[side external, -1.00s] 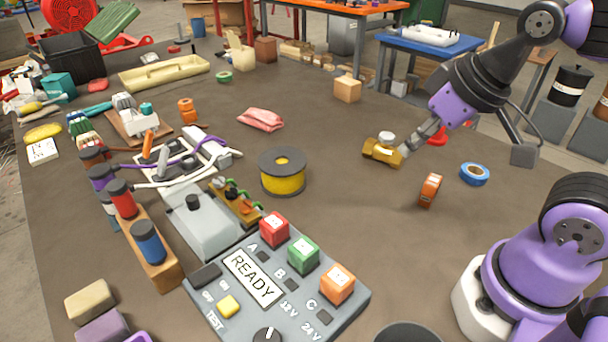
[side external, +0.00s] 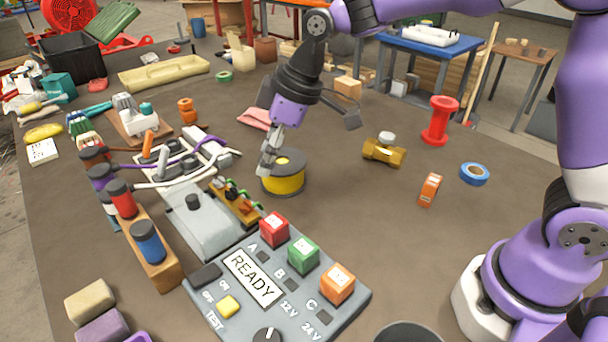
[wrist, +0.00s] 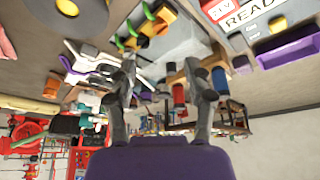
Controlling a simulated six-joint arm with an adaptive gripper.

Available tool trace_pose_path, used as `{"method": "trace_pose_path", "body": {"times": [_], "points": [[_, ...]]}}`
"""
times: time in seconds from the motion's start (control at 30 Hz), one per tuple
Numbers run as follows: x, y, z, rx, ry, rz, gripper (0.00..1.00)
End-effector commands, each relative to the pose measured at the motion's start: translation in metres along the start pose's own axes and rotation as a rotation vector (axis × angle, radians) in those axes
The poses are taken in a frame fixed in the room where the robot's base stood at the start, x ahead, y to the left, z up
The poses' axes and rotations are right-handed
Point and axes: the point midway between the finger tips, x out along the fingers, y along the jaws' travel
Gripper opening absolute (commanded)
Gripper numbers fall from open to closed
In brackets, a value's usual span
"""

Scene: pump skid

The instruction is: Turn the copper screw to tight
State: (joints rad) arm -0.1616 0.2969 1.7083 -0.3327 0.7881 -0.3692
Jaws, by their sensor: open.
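I cannot make out a copper screw for certain. A small terminal block (side external: 236,203) with an orange-brown base and green wires lies beside the grey pump body (side external: 197,222). The block also shows at the top of the wrist view (wrist: 147,20), where any screw on it is too small to tell. My gripper (side external: 267,165) is over the table at the near left side of the yellow spool, to the upper right of the block. In the wrist view my gripper (wrist: 160,65) has its two fingers wide apart with nothing between them.
The yellow spool (side external: 284,183) stands close by my gripper. A control box (side external: 250,278) with red, green and orange buttons lies in front. Capped cylinders on a wooden block (side external: 163,272) stand left. A brass valve (side external: 384,152) lies right.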

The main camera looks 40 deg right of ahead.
Motion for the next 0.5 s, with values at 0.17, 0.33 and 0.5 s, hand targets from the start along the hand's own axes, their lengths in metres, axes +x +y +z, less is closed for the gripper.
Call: {"method": "trace_pose_path", "body": {"times": [0.17, 0.33, 0.5], "points": [[0.022, -0.001, -0.001, -0.008, -0.003, -0.007, 0.59], [0.057, -0.001, 0.0, -0.006, -0.005, -0.007, 0.59], [0.086, -0.001, 0.0, -0.006, -0.004, -0.006, 0.59]]}}
